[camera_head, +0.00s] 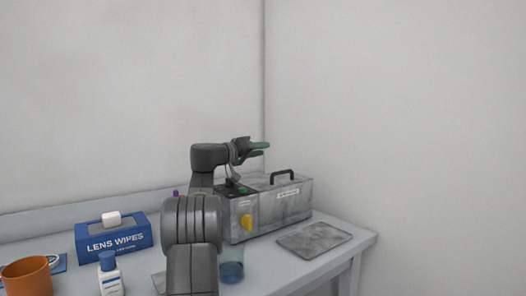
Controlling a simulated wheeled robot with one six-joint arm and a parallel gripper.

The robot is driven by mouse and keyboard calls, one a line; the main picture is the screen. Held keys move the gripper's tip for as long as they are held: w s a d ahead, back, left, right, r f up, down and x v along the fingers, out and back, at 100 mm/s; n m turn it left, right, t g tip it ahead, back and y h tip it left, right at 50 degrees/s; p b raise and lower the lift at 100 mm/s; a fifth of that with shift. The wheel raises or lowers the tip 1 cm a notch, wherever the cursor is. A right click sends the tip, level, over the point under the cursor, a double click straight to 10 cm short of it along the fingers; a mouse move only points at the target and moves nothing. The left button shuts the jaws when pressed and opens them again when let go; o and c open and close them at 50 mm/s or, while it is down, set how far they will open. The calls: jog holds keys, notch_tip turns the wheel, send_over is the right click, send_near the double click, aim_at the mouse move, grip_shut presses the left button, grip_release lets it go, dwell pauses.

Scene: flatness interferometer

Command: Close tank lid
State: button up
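A grey mottled box-shaped tank (291,212) stands at the back right of the table. I cannot tell from here whether the lid on top is raised or flat. My gripper (258,149), with green fingertips, is in the air above the tank, left of the handle and apart from it. Its fingers look a little apart with nothing between them. My arm hides the left part of the tank.
A grey flat plate (314,238) lies right of the tank near the table (362,240) edge. A blue cup (231,271) stands in front of the tank. A lens wipes box (113,237), a white bottle (110,278) and an orange mug (28,278) stand left. Walls rise behind.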

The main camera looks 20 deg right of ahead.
jog(key=v, duration=1.2)
jog(key=shift+d+r, duration=0.1)
jog(key=x, duration=1.3)
jog(key=shift+w+d+p, duration=0.25)
jog(key=shift+d+p, duration=0.05)
jog(key=shift+p, duration=0.1)
jog(key=shift+s+b, duration=0.1)
jog(key=shift+b, duration=0.25)
